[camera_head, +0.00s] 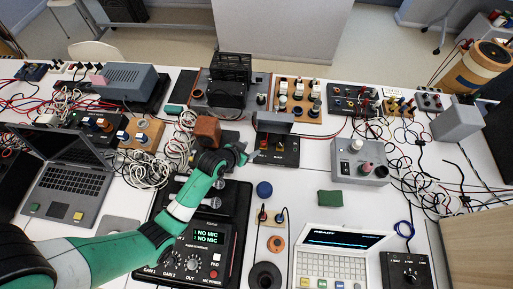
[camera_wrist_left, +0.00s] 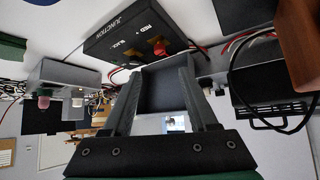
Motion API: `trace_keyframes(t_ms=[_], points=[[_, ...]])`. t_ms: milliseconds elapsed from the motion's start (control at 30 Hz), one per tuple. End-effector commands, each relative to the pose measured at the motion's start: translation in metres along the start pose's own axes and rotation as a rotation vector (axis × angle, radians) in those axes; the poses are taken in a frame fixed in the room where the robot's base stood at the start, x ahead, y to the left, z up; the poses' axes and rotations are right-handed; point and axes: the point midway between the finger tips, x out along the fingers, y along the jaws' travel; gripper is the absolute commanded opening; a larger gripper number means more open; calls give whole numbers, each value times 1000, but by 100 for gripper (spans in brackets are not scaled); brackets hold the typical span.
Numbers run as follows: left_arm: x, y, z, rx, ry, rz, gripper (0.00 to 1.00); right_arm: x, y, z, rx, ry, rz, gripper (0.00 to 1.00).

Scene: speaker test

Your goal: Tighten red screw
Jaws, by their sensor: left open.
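A black junction box (camera_head: 276,150) stands on the white table, just right of my left gripper (camera_head: 240,153) in the head view. In the left wrist view the box (camera_wrist_left: 112,38) shows the words JUNCTION, RED and BLACK, and the red screw (camera_wrist_left: 160,47) stands by the RED label. A second, darker terminal (camera_wrist_left: 135,55) sits beside it. My left gripper (camera_wrist_left: 158,72) is open, with its fingers spread and pointing towards the box. No contact with the red screw shows. My right gripper is in neither view.
A brown block (camera_head: 208,129) stands close to my left wrist. A grey box with knobs (camera_head: 360,168) is to the right, and a black audio interface (camera_head: 208,240) lies under my left arm. Loose cables (camera_head: 150,170) cover the table at left. Bare table lies around the green block (camera_head: 330,198).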

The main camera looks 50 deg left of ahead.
Motion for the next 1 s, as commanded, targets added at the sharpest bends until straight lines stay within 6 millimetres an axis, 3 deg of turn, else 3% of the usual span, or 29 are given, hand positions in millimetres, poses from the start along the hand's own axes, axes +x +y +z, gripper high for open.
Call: trace_keyframes(t_ms=[167, 267, 500, 700, 1000], points=[[3, 1, -1, 0, 2, 2, 59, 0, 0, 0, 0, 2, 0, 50], [16, 1, 0, -1, 2, 2, 59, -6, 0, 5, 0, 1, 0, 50], [70, 1, 2, -1, 2, 2, 59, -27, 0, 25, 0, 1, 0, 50], [105, 1, 1, -2, 2, 2, 59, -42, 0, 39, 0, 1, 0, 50], [116, 1, -2, -3, 2, 2, 59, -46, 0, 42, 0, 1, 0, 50]])
